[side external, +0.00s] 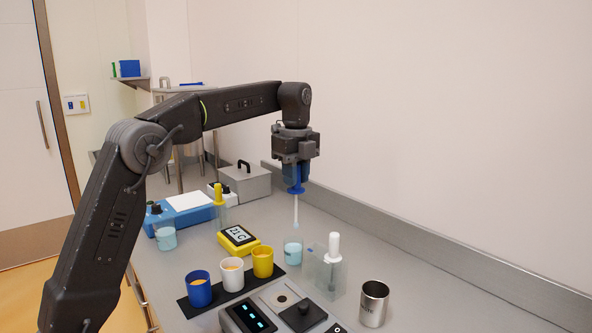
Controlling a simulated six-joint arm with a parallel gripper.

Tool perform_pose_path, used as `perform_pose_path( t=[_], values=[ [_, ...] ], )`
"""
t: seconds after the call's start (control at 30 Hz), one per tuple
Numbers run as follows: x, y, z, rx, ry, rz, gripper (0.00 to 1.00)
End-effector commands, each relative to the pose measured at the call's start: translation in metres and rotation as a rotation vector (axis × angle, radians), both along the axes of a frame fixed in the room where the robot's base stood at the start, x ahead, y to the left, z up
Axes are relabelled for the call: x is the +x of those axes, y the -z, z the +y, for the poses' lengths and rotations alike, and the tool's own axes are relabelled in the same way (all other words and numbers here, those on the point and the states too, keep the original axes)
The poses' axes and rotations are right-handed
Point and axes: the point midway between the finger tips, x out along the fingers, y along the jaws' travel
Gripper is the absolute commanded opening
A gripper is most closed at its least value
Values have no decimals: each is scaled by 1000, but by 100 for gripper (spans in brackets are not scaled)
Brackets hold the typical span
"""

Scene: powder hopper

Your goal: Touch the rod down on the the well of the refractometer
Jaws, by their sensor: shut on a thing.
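My gripper (296,177) is shut on the rod (296,208), holding it upright by its blue top. The rod is pale and thin. What looks like the refractometer (243,316) is at the bottom edge, with a lit display, a pale plate with a round well (282,299) and a black knobbed part (303,311). It is partly cut off by the frame. The rod is apart from the well.
Blue (198,290), white (232,274) and yellow (263,262) cups stand on a black mat. A clear holder with a white-topped item (332,265) and a steel cup (373,304) stand right. A yellow display unit (238,239) and another beaker (166,238) are left.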

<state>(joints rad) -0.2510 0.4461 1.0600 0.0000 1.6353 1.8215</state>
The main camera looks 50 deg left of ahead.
Motion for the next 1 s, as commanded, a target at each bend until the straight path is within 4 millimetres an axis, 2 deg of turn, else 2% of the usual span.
perform_pose_path(
  t=[0.03,0.2,0.47,0.7,1.0],
  values=[
    [-13,-2,-12,0,3,-2,7],
    [-50,4,-41,1,3,-3,7],
    [-95,18,-68,0,1,-1,7],
    [-94,65,-67,0,-1,3,7],
    [-93,91,-67,0,-1,2,7]
  ],
)
